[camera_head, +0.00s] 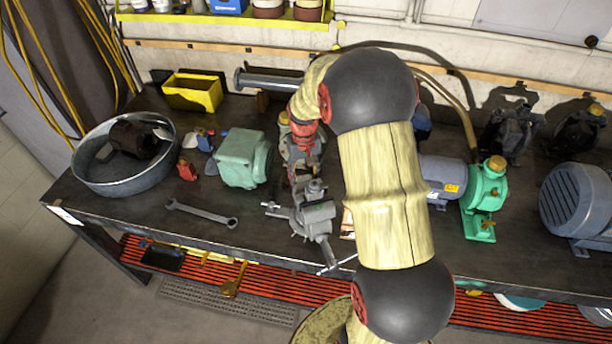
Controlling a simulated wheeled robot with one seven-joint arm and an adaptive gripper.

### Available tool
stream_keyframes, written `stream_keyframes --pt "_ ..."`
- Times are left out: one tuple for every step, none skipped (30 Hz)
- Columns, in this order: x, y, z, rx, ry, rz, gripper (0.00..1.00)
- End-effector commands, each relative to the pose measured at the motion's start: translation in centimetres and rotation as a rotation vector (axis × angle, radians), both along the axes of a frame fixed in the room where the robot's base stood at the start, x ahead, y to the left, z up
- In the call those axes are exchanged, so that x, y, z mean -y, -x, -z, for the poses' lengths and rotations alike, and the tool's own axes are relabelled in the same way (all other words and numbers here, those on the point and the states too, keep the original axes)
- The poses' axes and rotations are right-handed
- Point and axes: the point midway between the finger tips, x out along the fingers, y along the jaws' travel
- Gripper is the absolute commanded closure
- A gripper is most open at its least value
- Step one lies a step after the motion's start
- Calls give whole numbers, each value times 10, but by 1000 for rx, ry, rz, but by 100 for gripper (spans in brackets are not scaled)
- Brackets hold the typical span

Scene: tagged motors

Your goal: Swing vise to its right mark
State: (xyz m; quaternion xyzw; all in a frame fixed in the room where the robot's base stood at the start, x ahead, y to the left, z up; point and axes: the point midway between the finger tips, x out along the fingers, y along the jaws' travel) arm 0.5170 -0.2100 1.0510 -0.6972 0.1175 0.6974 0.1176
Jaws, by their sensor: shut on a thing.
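The grey vise (316,222) stands near the front edge of the workbench, left of my arm in the picture. A thin handle bar sticks out toward its lower right. My gripper (305,180) reaches down from the red wrist and is shut on the back part of the vise. My own wrist and fingers partly hide the contact. I cannot make out the vise's right mark; part of the bench to the right is hidden behind my arm.
A green motor block (243,158) stands close to the left of my gripper. A wrench (201,213) lies on the bench farther left, near a round metal tub (97,180). A green pump (485,200) with a grey motor (443,177) stands right of my arm.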

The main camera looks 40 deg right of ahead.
Motion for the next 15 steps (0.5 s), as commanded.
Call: stream_keyframes --pt "-1 0 0 0 0 -9 100" --pt "-1 -1 0 0 0 -13 100" --pt "-1 -1 0 0 0 -17 100" --pt "-1 -1 0 0 0 -21 100" --pt "-2 -1 0 0 0 -23 100" --pt "-2 -1 0 0 0 -27 100" --pt "-2 -1 0 0 0 -29 100" --pt "-2 -1 0 0 0 -30 100" --pt "-2 -1 0 0 0 -32 100" --pt "-2 -1 0 0 0 -33 100" --pt "-2 -1 0 0 0 -34 100" --pt "-2 -1 0 0 0 -35 100" --pt "-2 -1 0 0 1 -35 100" --pt "-2 -1 0 0 1 -35 100" --pt "-2 -1 0 0 1 -35 100"
